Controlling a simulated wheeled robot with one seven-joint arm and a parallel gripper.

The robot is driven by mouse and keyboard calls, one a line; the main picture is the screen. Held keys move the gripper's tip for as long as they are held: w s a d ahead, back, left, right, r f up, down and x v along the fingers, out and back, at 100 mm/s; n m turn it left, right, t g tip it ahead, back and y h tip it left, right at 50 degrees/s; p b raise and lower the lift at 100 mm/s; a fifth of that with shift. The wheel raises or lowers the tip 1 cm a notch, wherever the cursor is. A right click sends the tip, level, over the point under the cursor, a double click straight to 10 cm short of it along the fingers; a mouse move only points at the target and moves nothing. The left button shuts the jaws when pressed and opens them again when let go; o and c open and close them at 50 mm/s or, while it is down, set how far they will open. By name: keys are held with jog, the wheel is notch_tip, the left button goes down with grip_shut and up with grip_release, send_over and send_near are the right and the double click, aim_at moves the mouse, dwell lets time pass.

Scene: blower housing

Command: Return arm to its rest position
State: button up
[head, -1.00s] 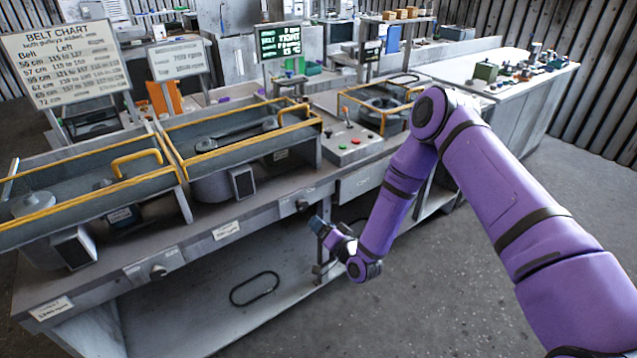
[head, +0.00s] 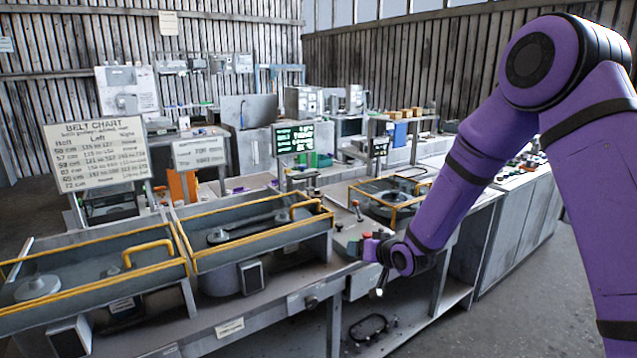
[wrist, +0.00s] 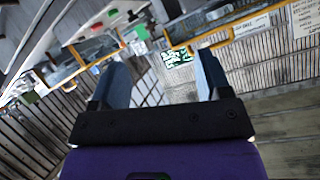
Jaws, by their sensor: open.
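My purple arm stands on the right of the head view, its elbow high and its forearm slanting down to the left. My gripper (head: 377,272) is at the front edge of the bench, near the control box with the red button, and is small and partly hidden by my wrist there. In the wrist view my gripper (wrist: 153,85) shows two blue-grey fingers spread apart with nothing between them. The bench, a green-lit display (wrist: 178,57) and the slatted wall appear beyond the fingers, tilted.
Yellow-railed housings (head: 255,235) stand on the bench (head: 275,315). The control box (head: 350,238) has a lever and buttons. A belt chart (head: 97,155) stands at the left. A black belt (head: 370,328) lies on the lower shelf. Open floor (head: 500,310) is at the right.

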jog(key=s+d+r+g+h, duration=0.1)
jog(key=s+d+r+h, duration=0.2)
jog(key=s+d+r, duration=0.6)
jog(key=s+d+r+g+h, duration=0.2)
jog(key=s+d+r, duration=0.2)
jog(key=s+r, duration=0.55)
jog(key=s+d+r+m+g, duration=0.1)
jog(key=s+d+r, duration=0.1)
jog(key=s, duration=0.9)
jog(key=s+d+r+g+h, duration=0.1)
jog(key=s+r, duration=0.4)
jog(key=s, duration=0.6)
jog(key=shift+s+d+m+g, duration=0.4)
jog(key=shift+d+g, duration=0.2)
jog(key=shift+d, duration=0.5)
jog(key=shift+w+r, duration=0.1)
